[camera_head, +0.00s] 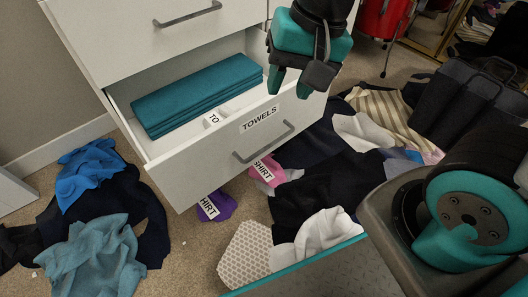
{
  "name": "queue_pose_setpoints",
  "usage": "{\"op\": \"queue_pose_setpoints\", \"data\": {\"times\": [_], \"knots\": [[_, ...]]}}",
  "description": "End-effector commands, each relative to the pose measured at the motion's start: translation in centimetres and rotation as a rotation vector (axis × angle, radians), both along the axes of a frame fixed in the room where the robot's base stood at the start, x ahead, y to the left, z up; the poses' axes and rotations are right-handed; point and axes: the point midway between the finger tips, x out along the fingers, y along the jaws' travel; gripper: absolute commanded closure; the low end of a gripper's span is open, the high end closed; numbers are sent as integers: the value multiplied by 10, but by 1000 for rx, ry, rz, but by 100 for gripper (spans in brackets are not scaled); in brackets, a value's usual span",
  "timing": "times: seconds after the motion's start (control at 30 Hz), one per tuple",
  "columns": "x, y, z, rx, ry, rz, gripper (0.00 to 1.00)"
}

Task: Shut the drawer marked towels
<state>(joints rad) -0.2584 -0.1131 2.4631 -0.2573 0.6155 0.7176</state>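The white drawer marked TOWELS (228,149) is pulled out of its cabinet. Its front carries a grey bar handle (265,143). Folded teal towels (196,93) lie inside, with a small card reading "TO" near the front. My gripper (290,88) hangs over the right end of the drawer front, fingers pointing down. Its two teal fingers are apart with nothing visible between them. I cannot tell whether it touches the drawer front.
Blue and teal clothes (97,249) lie on the carpet at left. Dark clothes (325,198), a white cloth and purple and pink pieces lie below and right of the drawer. Black bags (460,110) and a red bin (380,18) stand at right.

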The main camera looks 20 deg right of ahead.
Motion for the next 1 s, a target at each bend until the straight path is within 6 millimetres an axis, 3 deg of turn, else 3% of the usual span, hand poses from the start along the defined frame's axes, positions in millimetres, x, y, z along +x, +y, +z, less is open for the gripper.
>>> {"op": "queue_pose_setpoints", "data": {"times": [0.03,0.1,0.2,0.33,0.57,1.0], "knots": [[14,-5,-34,-13,26,-160,62],[33,-13,-56,-25,49,-391,62],[53,-22,-82,-33,63,-663,62],[69,-31,-99,-33,65,-883,62],[77,-33,-122,-32,67,-967,62],[95,-26,-221,-32,67,-963,62]]}}
